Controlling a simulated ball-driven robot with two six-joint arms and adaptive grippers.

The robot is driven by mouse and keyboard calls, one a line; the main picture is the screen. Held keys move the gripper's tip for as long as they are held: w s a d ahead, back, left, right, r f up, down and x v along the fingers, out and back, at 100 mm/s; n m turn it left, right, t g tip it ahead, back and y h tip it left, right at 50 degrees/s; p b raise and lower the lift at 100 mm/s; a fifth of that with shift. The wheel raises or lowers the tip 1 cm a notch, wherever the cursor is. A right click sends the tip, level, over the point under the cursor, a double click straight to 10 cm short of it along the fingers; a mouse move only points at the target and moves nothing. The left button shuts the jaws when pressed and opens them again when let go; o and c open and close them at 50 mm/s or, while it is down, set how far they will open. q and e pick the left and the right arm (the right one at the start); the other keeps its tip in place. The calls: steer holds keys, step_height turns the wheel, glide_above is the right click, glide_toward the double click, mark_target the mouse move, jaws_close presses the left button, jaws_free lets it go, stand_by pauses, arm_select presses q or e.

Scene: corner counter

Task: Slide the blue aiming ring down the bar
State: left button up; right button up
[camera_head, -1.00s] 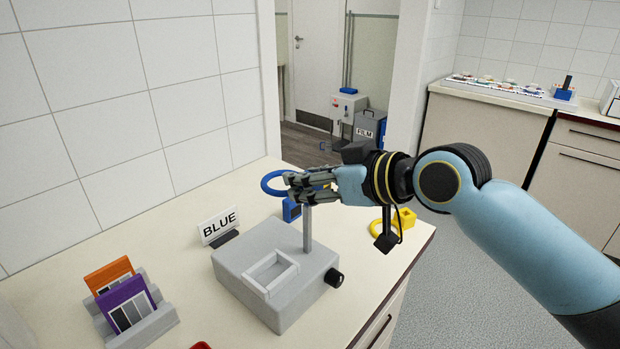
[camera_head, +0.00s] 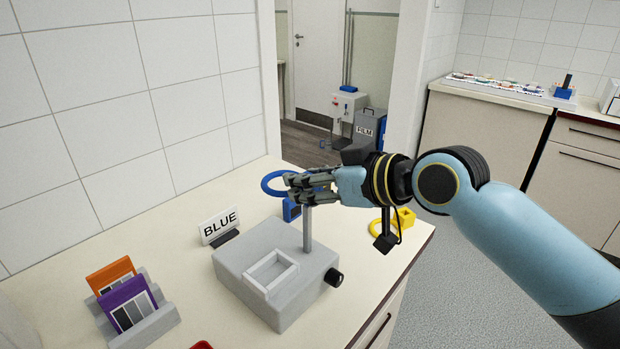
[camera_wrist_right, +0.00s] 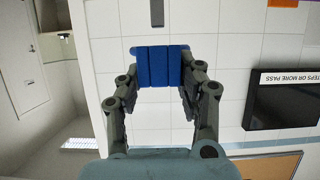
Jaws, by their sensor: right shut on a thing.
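The blue aiming ring (camera_head: 269,184) shows in the head view, its loop sticking out left of my right gripper (camera_head: 302,186). My right gripper is shut on its blue block (camera_wrist_right: 160,68), which sits between the fingers in the right wrist view. The upright grey bar (camera_head: 307,230) rises from a grey box-shaped base (camera_head: 243,263). The gripper is at the bar's top and hides it, so I cannot tell how the ring sits on the bar. A small blue part (camera_head: 291,210) shows just below the fingers. My left gripper is not in view.
A "BLUE" sign (camera_head: 219,226) stands left of the base. A grey rack (camera_head: 150,328) with orange and purple cards is at the front left. A yellow ring piece (camera_head: 404,219) lies on the counter (camera_head: 186,225) beyond the base to the right, under my forearm.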

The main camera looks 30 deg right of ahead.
mark_target(310, 238)
steer(key=shift+f+b, duration=4.5)
steer(key=shift+f, duration=1.45)
steer(key=o, duration=1.2)
steer(key=shift+s, duration=0.1)
steer(key=shift+v, duration=5.9)
